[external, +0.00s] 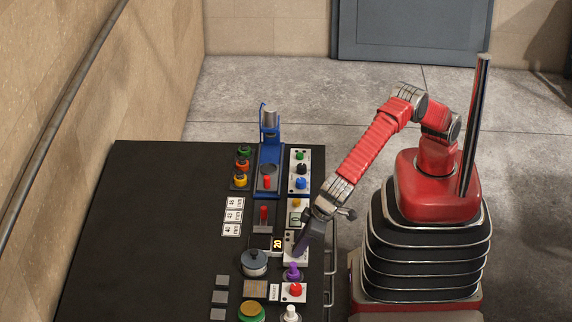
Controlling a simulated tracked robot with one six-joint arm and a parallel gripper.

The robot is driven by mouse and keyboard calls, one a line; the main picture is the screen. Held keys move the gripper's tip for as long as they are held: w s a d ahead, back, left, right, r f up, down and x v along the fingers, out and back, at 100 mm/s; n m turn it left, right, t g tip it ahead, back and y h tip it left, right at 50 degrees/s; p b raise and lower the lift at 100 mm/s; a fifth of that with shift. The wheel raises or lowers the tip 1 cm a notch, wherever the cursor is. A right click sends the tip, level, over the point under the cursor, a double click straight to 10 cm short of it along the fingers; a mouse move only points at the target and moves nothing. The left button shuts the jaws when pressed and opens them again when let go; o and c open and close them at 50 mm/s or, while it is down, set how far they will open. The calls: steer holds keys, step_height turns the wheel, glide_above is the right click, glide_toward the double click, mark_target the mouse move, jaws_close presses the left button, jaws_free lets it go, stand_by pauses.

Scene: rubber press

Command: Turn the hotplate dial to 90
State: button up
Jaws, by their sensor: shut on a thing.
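My gripper (298,252) points down at the right side of the black table, over a white control panel (290,262). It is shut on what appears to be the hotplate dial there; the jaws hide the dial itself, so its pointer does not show. A small display (277,244) just left of the panel appears to read 20.
A blue press (268,160) stands at the back, beside a white panel with several knobs (301,170). A red lever (264,214) stands behind the display. A purple knob (293,271) and a red-knob panel (294,291) lie close in front. The table's left half is clear.

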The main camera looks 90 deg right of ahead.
steer(key=shift+a+r+m+h, duration=0.1)
steer(key=shift+m+h, duration=0.2)
steer(key=shift+m, duration=0.7)
steer(key=o, duration=1)
steer(key=shift+o, duration=0.2)
steer(key=v, duration=1.3)
steer(key=shift+r, duration=0.3)
steer(key=shift+a, duration=0.1)
